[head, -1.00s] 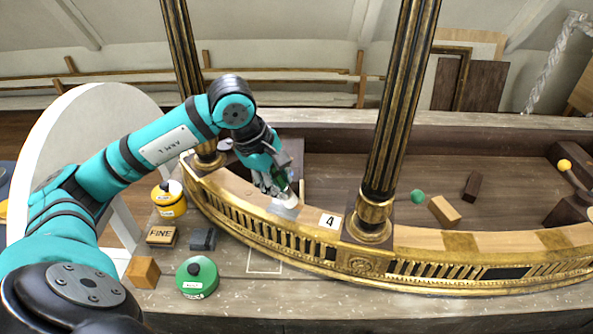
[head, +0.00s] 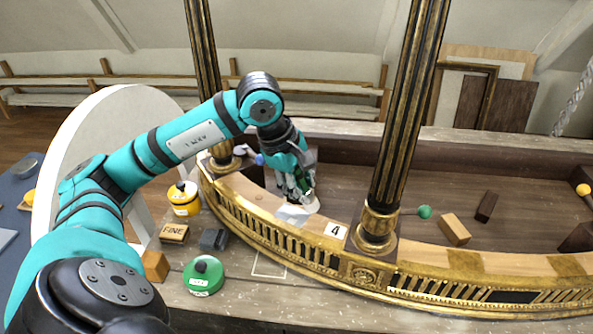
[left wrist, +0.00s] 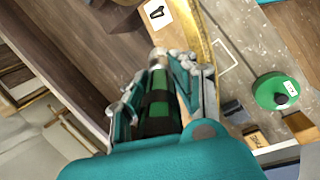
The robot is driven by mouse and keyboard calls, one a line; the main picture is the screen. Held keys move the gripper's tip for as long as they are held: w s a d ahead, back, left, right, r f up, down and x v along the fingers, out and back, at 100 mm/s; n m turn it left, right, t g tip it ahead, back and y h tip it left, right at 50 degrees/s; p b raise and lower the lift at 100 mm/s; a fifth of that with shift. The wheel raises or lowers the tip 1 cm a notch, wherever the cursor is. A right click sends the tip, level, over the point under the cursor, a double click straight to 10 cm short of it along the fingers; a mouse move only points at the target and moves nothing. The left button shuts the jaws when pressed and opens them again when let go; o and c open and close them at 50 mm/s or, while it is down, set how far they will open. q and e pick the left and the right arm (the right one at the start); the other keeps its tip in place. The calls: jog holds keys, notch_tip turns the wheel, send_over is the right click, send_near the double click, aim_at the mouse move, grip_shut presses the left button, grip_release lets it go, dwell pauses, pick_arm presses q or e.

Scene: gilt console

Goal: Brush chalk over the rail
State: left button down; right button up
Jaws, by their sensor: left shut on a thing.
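My left gripper (head: 297,190) is shut on a tool with a green and black handle (left wrist: 157,100), which looks like the brush. Its head is mostly hidden, with a whitish edge low over the rail. The curved rail (head: 240,187) has a pale wooden top and a pierced gilt front. A pale patch (head: 291,215) lies on the rail top beside the gripper, left of a card marked 4 (head: 335,230); the card also shows in the left wrist view (left wrist: 157,13). My right gripper is not in view.
Two dark gilt columns (head: 397,130) rise from the rail. On the bench in front are a yellow pot (head: 184,200), a green pot (head: 203,278), a block marked FINE (head: 174,233), a dark grey block (head: 213,239) and a wooden block (head: 155,266). Loose blocks (head: 454,229) lie behind the rail.

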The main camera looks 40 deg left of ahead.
pick_arm(q)
jog(key=shift+d+r+p, duration=0.1)
jog(key=shift+r+p, duration=0.4)
jog(key=shift+r, duration=0.7)
jog(key=shift+r+p, duration=0.65)
jog(key=shift+r, duration=0.8)
